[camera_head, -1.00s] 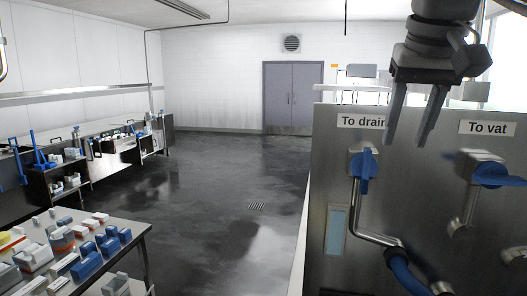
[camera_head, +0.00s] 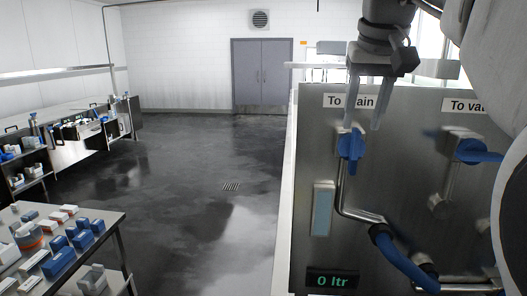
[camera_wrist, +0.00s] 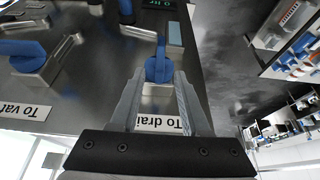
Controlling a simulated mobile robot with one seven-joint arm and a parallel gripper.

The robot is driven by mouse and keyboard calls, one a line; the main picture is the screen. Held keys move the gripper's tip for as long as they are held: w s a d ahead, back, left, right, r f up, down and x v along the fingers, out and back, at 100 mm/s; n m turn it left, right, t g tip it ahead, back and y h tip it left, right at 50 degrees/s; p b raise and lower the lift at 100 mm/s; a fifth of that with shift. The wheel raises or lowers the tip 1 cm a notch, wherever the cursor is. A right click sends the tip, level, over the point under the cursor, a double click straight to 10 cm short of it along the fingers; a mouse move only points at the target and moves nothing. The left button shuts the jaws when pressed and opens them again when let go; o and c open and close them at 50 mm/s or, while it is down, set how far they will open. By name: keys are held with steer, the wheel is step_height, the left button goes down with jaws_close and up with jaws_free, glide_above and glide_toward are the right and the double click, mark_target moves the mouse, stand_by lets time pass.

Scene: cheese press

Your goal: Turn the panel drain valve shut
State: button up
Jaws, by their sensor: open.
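The drain valve has a blue handle (camera_head: 351,145) on a steel panel (camera_head: 410,110), below the "To drain" label (camera_head: 338,101). The handle looks upright, in line with the pipe below it. My gripper (camera_head: 363,126) is open and hangs in front of the panel, just above the handle, hiding part of the label. In the wrist view the blue drain handle (camera_wrist: 158,69) lies beyond and between the open fingertips (camera_wrist: 158,76). I cannot tell whether the fingers touch it.
A second blue handle, the vat valve (camera_head: 476,151), sits to the right, turned sideways. A display reading "0 ltr" (camera_head: 332,279) and a blue hose (camera_head: 400,258) are lower down. A table with blocks (camera_head: 100,215) stands left. The floor between is open.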

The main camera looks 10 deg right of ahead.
mark_target(354, 151)
steer(key=x, duration=0.8)
steer(key=shift+w+f, duration=0.2)
steer(key=shift+f, duration=0.1)
jaws_close()
